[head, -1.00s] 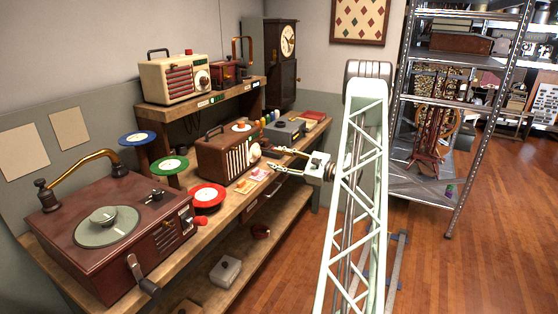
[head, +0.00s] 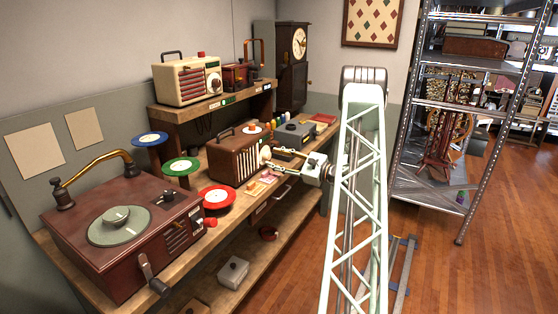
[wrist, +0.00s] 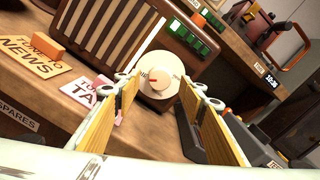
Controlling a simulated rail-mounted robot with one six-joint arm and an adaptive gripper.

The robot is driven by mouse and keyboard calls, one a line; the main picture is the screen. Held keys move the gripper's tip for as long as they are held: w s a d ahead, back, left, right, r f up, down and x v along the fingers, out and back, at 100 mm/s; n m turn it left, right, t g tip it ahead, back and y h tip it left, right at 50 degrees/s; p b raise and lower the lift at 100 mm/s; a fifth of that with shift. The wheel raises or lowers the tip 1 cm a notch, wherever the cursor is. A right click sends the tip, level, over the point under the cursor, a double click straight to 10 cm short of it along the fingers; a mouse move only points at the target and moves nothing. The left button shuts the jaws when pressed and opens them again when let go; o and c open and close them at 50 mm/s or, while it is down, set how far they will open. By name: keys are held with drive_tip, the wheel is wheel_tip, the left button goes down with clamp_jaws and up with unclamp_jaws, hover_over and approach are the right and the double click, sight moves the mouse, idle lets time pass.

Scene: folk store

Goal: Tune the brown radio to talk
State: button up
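The brown radio (head: 228,160) stands on the workbench, with a slatted front. Its round cream dial (wrist: 160,82) has a small orange knob or mark at its centre; lettering at its left edge is mostly unreadable. My gripper (wrist: 160,92) is open, with one finger on each side of the dial. I cannot tell whether the fingers touch it. In the head view my gripper (head: 274,163) reaches in from the right at the dial. A pink card (wrist: 84,90) reading "TUNE ... TA", partly cut off by the left finger, lies below the radio. A yellow card (wrist: 35,58) reads "TUNE TO NEWS".
A dark grey box (head: 295,134) stands close to the right of my gripper. A red disc stand (head: 217,199) and record player (head: 125,228) are to the left. A cream radio (head: 187,80) sits on the raised shelf behind. The floor right of the bench is open.

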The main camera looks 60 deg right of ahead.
drive_tip(key=shift+w+a, duration=0.1)
drive_tip(key=shift+w, duration=1.05)
drive_tip(key=shift+w, duration=0.2)
drive_tip(key=shift+c, duration=0.4)
drive_tip(key=c, duration=0.6)
